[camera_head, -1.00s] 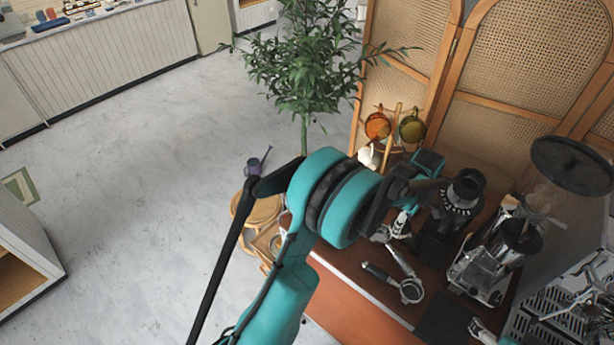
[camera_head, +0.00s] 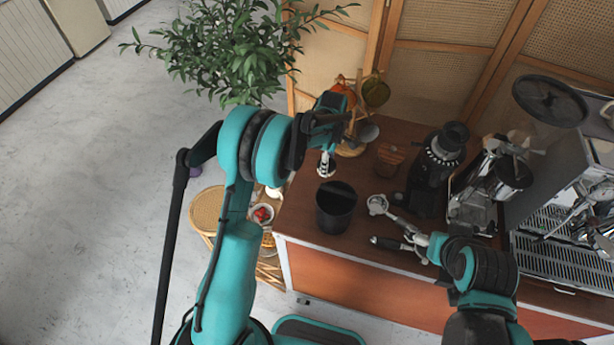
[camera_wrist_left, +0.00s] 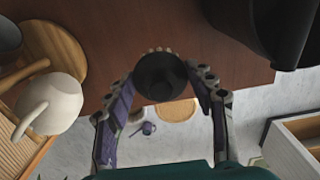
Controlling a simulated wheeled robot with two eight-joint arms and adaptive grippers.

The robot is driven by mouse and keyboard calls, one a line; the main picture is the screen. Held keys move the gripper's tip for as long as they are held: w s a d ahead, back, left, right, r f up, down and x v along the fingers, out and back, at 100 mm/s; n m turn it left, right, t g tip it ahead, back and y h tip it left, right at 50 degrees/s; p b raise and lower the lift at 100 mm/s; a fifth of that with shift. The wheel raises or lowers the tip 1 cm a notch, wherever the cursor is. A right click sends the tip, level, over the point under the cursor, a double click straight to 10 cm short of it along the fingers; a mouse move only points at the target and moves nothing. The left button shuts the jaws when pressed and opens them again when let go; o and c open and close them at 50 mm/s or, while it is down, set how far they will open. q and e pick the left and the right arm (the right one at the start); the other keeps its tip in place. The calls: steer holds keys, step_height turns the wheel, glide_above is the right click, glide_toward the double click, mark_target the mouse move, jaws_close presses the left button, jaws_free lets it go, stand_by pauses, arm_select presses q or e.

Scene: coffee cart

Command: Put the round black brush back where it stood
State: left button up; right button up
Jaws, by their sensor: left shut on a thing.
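In the left wrist view, the round black brush (camera_wrist_left: 160,76) sits between the two fingers of my left gripper (camera_wrist_left: 162,92), which is shut on it. I see the brush end-on, with light bits along its upper edge. In the head view my left gripper (camera_head: 327,164) is raised over the left end of the brown counter (camera_head: 300,225), behind the black bin (camera_head: 335,212). The brush is too small to make out there.
A mug tree (camera_head: 352,140) and a wooden holder (camera_head: 389,158) stand at the back of the counter. A black grinder (camera_head: 435,165), a metal grinder (camera_head: 480,190) and the espresso machine (camera_head: 560,245) fill the right. A rattan stand (camera_head: 207,212) adjoins the left end.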

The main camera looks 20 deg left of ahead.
arm_select(q)
steer(key=a+f, duration=0.1)
steer(key=s+a+f, duration=0.1)
steer(key=a, duration=0.1)
steer(key=a+f, duration=0.1)
steer(key=a, duration=0.1)
steer(key=shift+s+a+f, duration=0.2)
steer(key=shift+s+a, duration=0.05)
steer(key=shift+s, duration=0.1)
steer(key=shift+f, duration=2.1)
steer(key=shift+b, duration=0.3)
steer(key=shift+f, duration=0.15)
steer(key=o, duration=1.4)
steer(key=shift+o, duration=0.2)
